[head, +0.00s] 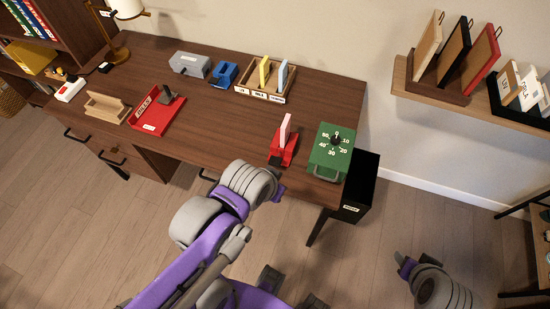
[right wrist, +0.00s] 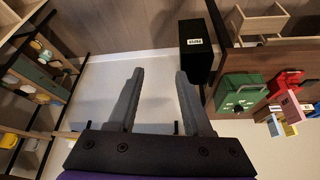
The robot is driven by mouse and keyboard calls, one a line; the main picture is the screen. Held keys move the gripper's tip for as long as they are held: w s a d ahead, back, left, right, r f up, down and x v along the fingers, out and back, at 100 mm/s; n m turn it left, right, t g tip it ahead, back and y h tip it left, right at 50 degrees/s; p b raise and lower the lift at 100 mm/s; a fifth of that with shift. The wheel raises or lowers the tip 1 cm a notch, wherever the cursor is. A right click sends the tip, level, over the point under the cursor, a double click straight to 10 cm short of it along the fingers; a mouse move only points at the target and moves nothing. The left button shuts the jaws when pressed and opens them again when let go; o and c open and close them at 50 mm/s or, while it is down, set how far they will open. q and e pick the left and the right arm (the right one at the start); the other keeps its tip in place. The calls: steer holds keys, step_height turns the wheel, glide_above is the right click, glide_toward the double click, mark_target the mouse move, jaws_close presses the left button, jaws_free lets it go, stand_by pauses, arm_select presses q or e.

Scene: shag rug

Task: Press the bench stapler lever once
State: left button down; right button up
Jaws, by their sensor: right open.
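A small red device (head: 283,150) with a dark front and an upright pink piece (head: 285,130) stands near the desk's front edge; it looks like the bench stapler, though its lever is not clear. It also shows in the right wrist view (right wrist: 286,80). My left gripper (head: 279,191) is just in front of the desk edge, below the red device in the head view and apart from it; its fingers are mostly hidden. My right gripper (head: 402,260) is out over the floor at the lower right, well away from the desk. In the right wrist view its fingers (right wrist: 160,76) are apart and empty.
A green dial box (head: 331,151) stands right of the red device, with a black bin (head: 359,188) beside the desk. A card holder (head: 262,91), blue device (head: 223,74), grey box (head: 189,64) and red tray (head: 156,112) stand further back or left. A wall shelf (head: 470,106) is at right.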

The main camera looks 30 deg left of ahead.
stand_by(0.4)
jaws_close()
stand_by(1.6)
